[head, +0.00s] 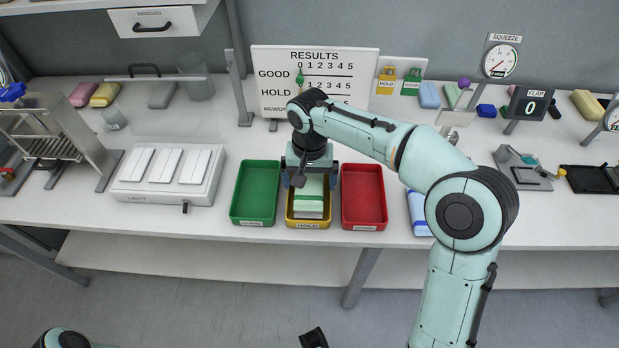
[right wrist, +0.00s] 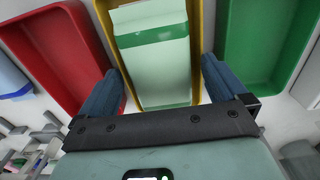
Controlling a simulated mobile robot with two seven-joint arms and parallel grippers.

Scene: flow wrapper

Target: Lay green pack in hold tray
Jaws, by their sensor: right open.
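The pale green pack (head: 308,207) with a darker green band lies in the yellow hold tray (head: 308,224), between the green and red trays. The pack also shows in the right wrist view (right wrist: 153,70), lying lengthwise inside the yellow rim of the hold tray (right wrist: 196,45). My right gripper (head: 311,180) is over the hold tray and hides its far part. In the right wrist view, its two blue fingers (right wrist: 160,84) are open, one on each side of the pack, with gaps between them and it.
A green tray (head: 255,218) stands to the left of the hold tray and a red tray (head: 363,221) to its right, both empty. A white scale-like box (head: 128,189) is further left. The results board (head: 349,62) stands behind my right arm.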

